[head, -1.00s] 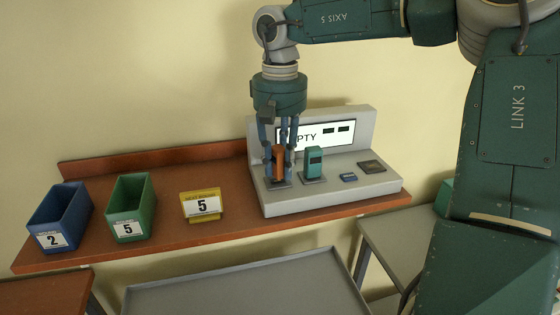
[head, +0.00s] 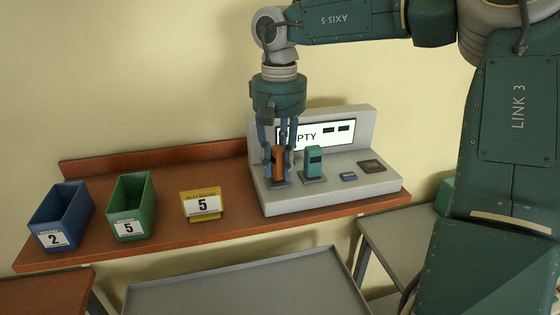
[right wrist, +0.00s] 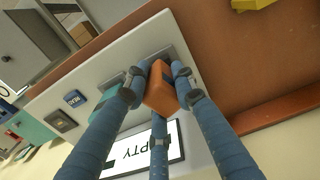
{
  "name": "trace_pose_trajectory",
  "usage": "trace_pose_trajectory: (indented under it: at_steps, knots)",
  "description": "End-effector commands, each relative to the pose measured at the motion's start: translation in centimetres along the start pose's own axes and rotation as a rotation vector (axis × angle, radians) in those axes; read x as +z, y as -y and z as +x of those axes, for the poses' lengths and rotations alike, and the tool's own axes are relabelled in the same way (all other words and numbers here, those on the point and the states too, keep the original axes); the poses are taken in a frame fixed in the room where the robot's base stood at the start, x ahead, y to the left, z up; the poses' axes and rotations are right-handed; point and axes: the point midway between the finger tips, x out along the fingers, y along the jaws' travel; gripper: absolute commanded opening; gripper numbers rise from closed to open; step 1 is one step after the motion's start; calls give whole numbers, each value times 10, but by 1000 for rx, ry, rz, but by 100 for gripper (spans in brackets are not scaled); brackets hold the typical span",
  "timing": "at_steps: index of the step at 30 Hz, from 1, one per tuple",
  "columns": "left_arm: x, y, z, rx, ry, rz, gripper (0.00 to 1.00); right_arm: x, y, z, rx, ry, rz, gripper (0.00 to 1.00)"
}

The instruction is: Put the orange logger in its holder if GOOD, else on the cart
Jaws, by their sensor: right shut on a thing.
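The orange logger (head: 278,163) stands upright on a small pad of the grey station (head: 320,197), at the station's left end. My right gripper (head: 278,158) is over it from above, with its fingers shut around it. In the right wrist view the orange logger (right wrist: 161,92) sits between the three blue fingers. The station's screen (head: 318,134) is partly hidden by the fingers; the letters "PTY" show, with two dark boxes beside them. A teal logger (head: 313,163) stands on the pad to the right. My left gripper is not in view.
A blue bin marked 2 (head: 60,215) and a green bin marked 5 (head: 131,207) stand on the brown shelf's left part. A yellow sign marked 5 (head: 202,204) stands between bins and station. A grey cart top (head: 245,285) lies below, clear where visible.

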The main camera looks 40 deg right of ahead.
Motion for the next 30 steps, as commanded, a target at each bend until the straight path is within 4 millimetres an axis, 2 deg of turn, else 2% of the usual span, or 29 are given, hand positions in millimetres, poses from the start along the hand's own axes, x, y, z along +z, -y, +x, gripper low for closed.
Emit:
trace_pose_trajectory:
  at_steps: [30]
  knots:
    - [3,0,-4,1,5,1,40,0,1,0,-1,0,-1,0]
